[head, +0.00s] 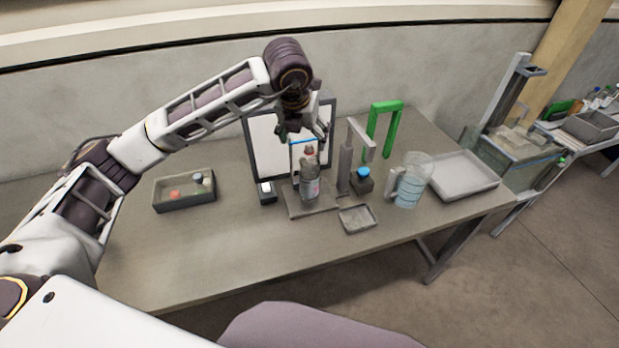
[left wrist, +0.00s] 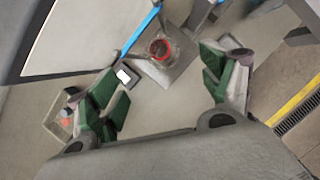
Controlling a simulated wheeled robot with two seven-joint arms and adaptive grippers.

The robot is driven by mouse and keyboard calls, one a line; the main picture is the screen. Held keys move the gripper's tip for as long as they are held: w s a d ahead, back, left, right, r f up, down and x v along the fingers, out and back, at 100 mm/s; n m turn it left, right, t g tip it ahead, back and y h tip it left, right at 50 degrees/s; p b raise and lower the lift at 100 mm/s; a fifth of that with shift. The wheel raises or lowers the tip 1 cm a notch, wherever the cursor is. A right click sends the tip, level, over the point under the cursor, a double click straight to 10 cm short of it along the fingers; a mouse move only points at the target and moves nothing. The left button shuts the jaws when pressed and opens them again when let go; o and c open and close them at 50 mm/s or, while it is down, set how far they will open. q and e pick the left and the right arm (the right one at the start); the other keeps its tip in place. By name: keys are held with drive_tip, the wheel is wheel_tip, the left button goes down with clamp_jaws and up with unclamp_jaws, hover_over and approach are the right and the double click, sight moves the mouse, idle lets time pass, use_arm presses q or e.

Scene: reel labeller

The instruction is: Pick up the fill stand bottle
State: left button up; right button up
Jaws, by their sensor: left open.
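The fill stand bottle (head: 310,183) is clear with a red-brown top and stands upright on the grey fill stand base (head: 292,208). In the left wrist view the bottle (left wrist: 162,49) is seen from above, its red ring top beyond my fingers. My left gripper (head: 305,133) points down above the bottle, apart from it. In the left wrist view its green-padded fingers (left wrist: 170,90) are spread wide with nothing between them. The bottle lies a little beyond the line between the fingertips. My right gripper is not in view.
A white panel in a dark frame (head: 264,150) stands behind the bottle, and a blue-edged bar (head: 311,140) is near its top. A grey post (head: 345,170), green arch (head: 386,118), jug (head: 411,182) and tray (head: 463,176) are right. A bin (head: 184,191) sits left; the table front is clear.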

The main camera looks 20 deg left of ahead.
sight(308, 151)
use_arm(q)
drive_tip(key=b+x, duration=0.2)
drive_tip(key=x, duration=0.6)
drive_tip(key=shift+s+b, duration=0.1)
drive_tip(key=shift+b, duration=0.25)
drive_tip(key=shift+f, duration=0.35)
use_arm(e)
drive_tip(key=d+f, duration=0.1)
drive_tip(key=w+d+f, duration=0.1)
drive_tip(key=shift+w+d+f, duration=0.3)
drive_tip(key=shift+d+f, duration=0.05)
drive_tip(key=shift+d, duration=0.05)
use_arm(q)
drive_tip(key=shift+w, duration=0.25)
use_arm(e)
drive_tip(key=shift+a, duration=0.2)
